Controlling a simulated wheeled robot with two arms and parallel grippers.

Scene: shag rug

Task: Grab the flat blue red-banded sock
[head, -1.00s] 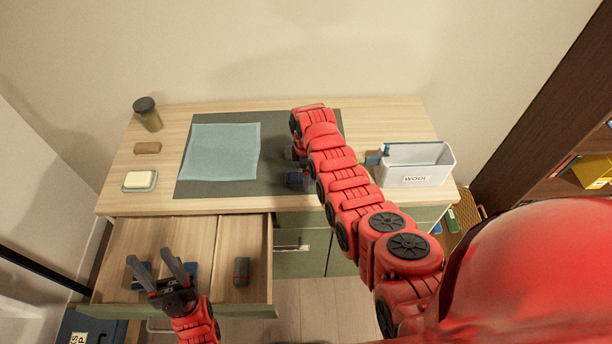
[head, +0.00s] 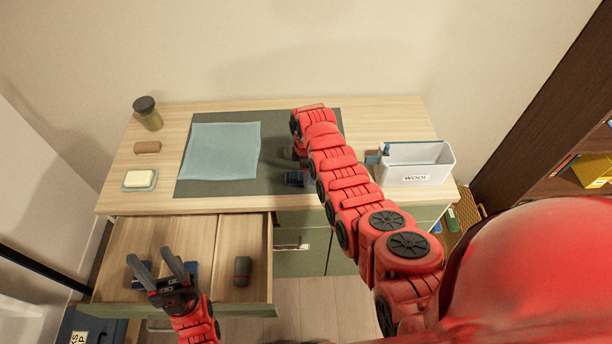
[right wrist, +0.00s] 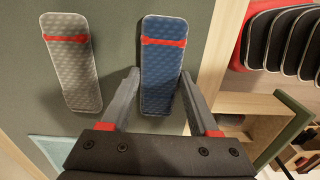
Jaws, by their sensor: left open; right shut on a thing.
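The flat blue sock with a red band (right wrist: 163,70) lies on the dark mat in the right wrist view, between the two fingers of my right gripper (right wrist: 158,90). The fingers are shut on its sides. A flat grey sock with a red band (right wrist: 73,70) lies to its left, apart from the gripper. In the head view a part of the blue sock (head: 293,179) shows on the mat, and my right arm hides most of that gripper. My left gripper (head: 155,264) is open and empty over the open drawer (head: 195,230).
The drawer holds a grey roll (head: 242,271) and blue items partly hidden by my left gripper. A light blue cloth (head: 222,150), soap dish (head: 139,181), brown block (head: 147,147) and jar (head: 147,113) stand left on the top. A white WOOL bin (head: 416,166) stands right.

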